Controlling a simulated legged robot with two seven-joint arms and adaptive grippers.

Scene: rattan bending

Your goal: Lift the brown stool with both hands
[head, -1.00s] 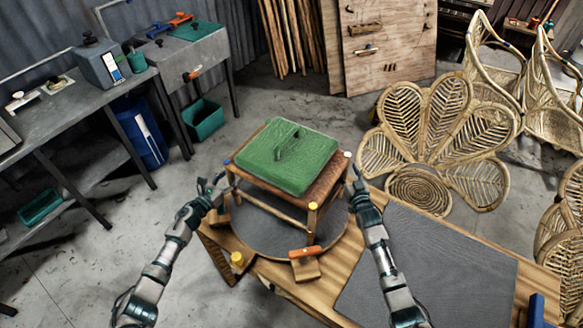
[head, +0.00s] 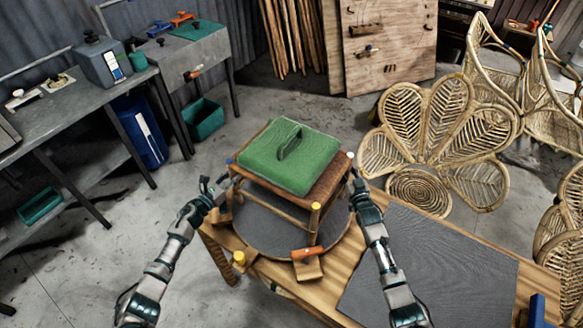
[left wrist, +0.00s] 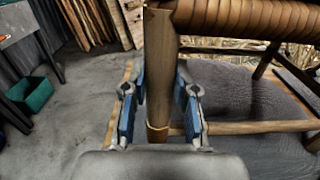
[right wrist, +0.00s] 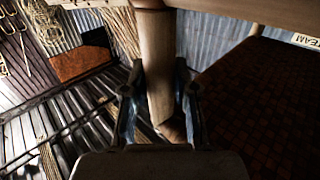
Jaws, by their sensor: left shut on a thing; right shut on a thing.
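The brown stool (head: 331,186) stands upright over a round dark mat (head: 254,236) on the wooden table, with a green cushion (head: 310,163) on its seat. My left gripper (head: 217,190) is at its left side; in the left wrist view its fingers (left wrist: 158,100) are shut around a wooden leg (left wrist: 159,60) below the woven seat. My right gripper (head: 358,190) is at its right side; in the right wrist view its fingers (right wrist: 158,95) are shut around another leg (right wrist: 156,50). I cannot tell whether the feet touch the mat.
A flat grey mat (head: 440,275) covers the table's right part. A rattan petal-shaped piece (head: 445,140) is behind right. Grey benches (head: 70,110) stand at the left.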

